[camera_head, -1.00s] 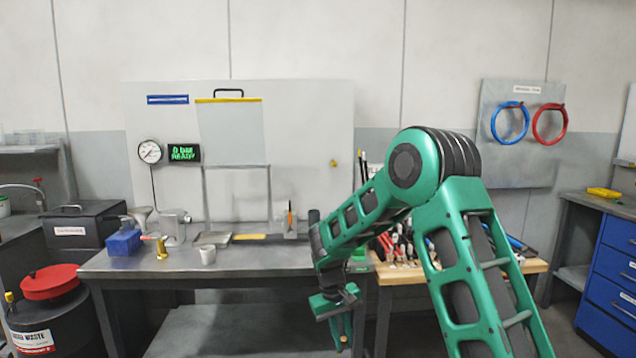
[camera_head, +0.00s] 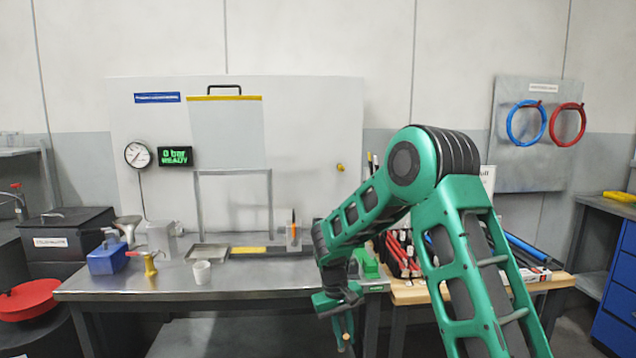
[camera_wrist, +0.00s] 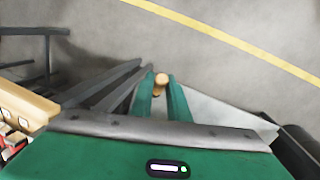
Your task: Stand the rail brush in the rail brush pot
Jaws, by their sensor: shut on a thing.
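My gripper (camera_wrist: 160,88) is shut on a thin thing with a round tan wooden end, taken to be the rail brush (camera_wrist: 161,80). In the head view my gripper (camera_head: 342,328) hangs pointing down in front of the bench edge, below the worktop, and little of the brush shows. A small white empty-looking cup (camera_head: 201,272), perhaps the rail brush pot, stands upright near the front of the metal bench, left of and apart from my gripper. The brush's bristles cannot be made out.
The metal bench (camera_head: 250,278) also carries a blue box (camera_head: 107,258), a yellow fitting (camera_head: 150,263), a shallow tray (camera_head: 207,252) and a small holder with an orange-tipped item (camera_head: 293,240). A wooden bench (camera_head: 415,294) with tools adjoins it. The bench front between cup and gripper is clear.

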